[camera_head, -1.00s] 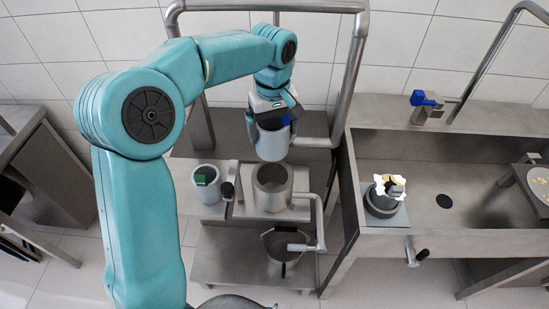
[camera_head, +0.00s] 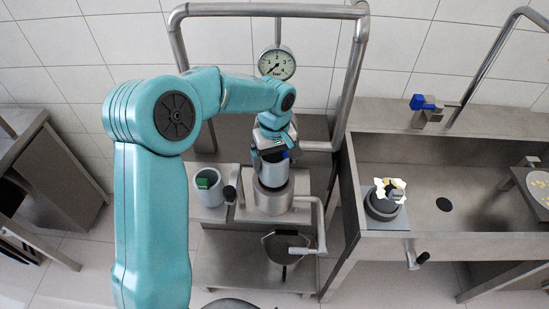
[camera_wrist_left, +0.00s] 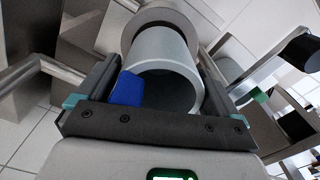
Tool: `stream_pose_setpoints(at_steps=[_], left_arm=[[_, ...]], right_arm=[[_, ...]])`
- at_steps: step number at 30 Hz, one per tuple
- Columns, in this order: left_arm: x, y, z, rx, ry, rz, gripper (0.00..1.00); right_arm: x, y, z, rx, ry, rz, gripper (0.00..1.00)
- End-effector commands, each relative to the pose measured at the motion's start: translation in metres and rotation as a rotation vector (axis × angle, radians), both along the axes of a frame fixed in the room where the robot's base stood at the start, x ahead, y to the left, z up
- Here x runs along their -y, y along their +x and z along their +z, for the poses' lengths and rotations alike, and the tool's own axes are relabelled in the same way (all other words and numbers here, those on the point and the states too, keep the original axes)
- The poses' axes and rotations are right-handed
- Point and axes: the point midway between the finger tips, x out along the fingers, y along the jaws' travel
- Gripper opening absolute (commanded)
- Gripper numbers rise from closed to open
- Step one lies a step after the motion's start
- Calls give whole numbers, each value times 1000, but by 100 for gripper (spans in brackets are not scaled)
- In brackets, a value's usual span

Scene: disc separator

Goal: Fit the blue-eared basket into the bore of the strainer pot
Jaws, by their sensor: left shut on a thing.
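The blue-eared basket (camera_head: 270,174) is a grey open cylinder. Its blue ear (camera_wrist_left: 127,89) shows beside the left finger in the left wrist view. My left gripper (camera_head: 273,154) is shut on the basket near its upper end and holds it roughly upright. The strainer pot (camera_head: 270,201) is a wider grey cylinder directly below. The basket's lower end is at the pot's mouth and seems to go a little way in; the exact depth is hidden. In the left wrist view the pot's rim (camera_wrist_left: 158,17) shows around the far end of the basket. My right gripper is out of view.
A grey cup with a green ear (camera_head: 205,180) stands left of the pot. A black-knobbed lever (camera_head: 230,193) and a bent pipe handle (camera_head: 318,225) flank the pot. A pressure gauge (camera_head: 277,64) is behind. A sink (camera_head: 450,170) stands to the right.

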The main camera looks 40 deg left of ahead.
Motion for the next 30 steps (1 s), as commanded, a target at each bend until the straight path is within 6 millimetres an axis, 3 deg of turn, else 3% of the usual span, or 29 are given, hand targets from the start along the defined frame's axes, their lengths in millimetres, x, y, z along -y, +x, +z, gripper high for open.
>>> stream_pose_setpoints(at_steps=[11,12,22,24,26,30], left_arm=[[0,0,-9,1,0,0,56],[0,0,-9,0,0,0,100],[0,0,-1,0,0,0,100],[0,0,10,1,0,0,100],[-1,1,16,6,2,1,100],[0,2,51,8,1,1,100]], right_arm=[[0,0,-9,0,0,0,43],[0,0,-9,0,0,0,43],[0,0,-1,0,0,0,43],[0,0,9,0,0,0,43],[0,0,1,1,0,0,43],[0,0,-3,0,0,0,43]])
